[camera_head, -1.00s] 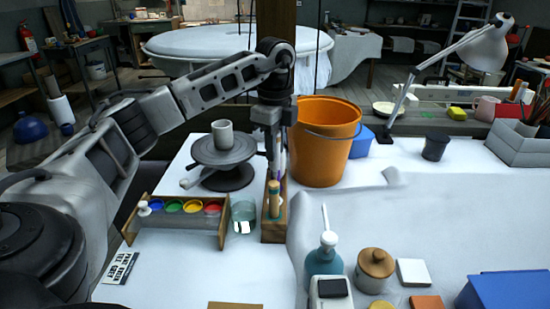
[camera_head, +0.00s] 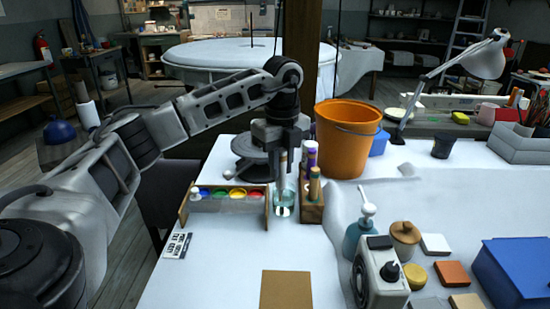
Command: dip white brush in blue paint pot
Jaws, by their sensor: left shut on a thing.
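My left gripper (camera_head: 281,149) points down and is shut on a slim, pale upright brush (camera_head: 283,164), just left of the wooden brush block. The brush's lower end is close to the glass jar (camera_head: 283,206) in the picture; I cannot tell whether it is inside the jar or behind it. The blue paint pot (camera_head: 204,192) sits in the wooden paint rack (camera_head: 226,206), left of the gripper, with green, yellow and red pots to its right. My right gripper is not in view.
The wooden block (camera_head: 312,212) holds other brushes, close right of the jar. A brown board (camera_head: 286,290) lies in front.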

